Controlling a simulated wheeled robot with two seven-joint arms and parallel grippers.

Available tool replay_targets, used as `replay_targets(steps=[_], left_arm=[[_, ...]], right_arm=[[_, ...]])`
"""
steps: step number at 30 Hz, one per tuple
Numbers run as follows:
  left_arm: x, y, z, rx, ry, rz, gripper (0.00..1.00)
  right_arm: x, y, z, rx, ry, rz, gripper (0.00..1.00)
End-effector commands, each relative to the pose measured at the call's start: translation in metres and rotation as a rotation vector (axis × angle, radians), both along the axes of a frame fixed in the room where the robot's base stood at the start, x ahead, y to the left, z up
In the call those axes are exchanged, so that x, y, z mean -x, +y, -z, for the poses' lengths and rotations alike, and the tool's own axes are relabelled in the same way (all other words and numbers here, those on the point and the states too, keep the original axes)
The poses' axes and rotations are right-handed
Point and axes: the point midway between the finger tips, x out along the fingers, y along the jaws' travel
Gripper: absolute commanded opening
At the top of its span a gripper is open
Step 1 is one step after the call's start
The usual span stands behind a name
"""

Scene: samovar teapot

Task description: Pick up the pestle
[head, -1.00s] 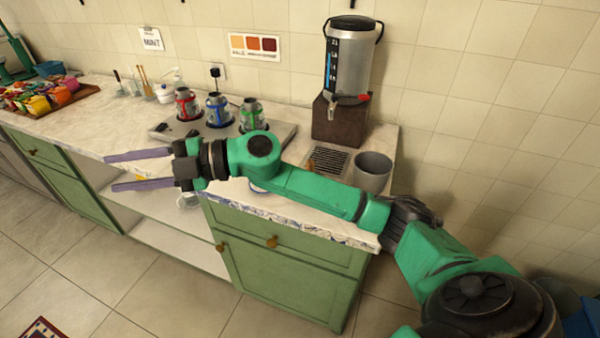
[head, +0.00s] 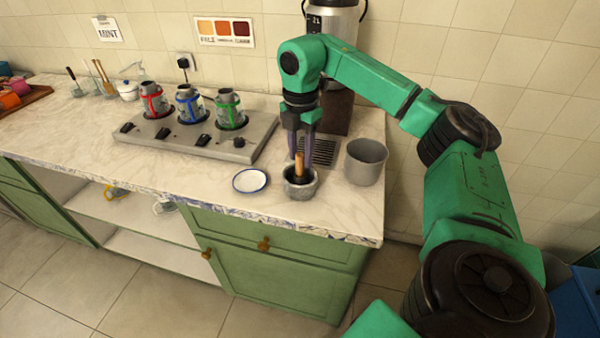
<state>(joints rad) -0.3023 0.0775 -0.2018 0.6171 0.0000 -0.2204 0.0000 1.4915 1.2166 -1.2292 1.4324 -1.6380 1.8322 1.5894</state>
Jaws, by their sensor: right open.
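The pestle's lower end is hidden in the mortar. My left gripper is not in view.
A white, blue-rimmed saucer (head: 250,181) lies left of the mortar, and a grey cup (head: 366,162) stands to its right. Behind are a drip grate (head: 322,152) and the dispenser (head: 334,20). A stove (head: 243,150) with several pots is at the left.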

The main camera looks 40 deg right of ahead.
Motion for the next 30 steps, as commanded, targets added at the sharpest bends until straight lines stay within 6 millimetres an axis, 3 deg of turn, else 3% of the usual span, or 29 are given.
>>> replay_targets(steps=[6, 13, 17, 30], left_arm=[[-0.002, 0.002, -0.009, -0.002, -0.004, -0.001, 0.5], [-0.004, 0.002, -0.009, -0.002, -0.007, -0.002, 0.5], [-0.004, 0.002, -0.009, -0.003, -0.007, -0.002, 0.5], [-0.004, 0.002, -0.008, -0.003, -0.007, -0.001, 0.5]], right_arm=[[-0.001, 0.0, 0.038, -0.001, 0.001, -0.001, 0.42], [-0.001, 0.0, 0.044, -0.001, 0.0, -0.001, 0.42], [-0.001, 0.0, 0.044, -0.001, 0.0, -0.001, 0.0], [-0.002, 0.0, 0.034, -0.003, -0.005, -0.002, 0.0]])
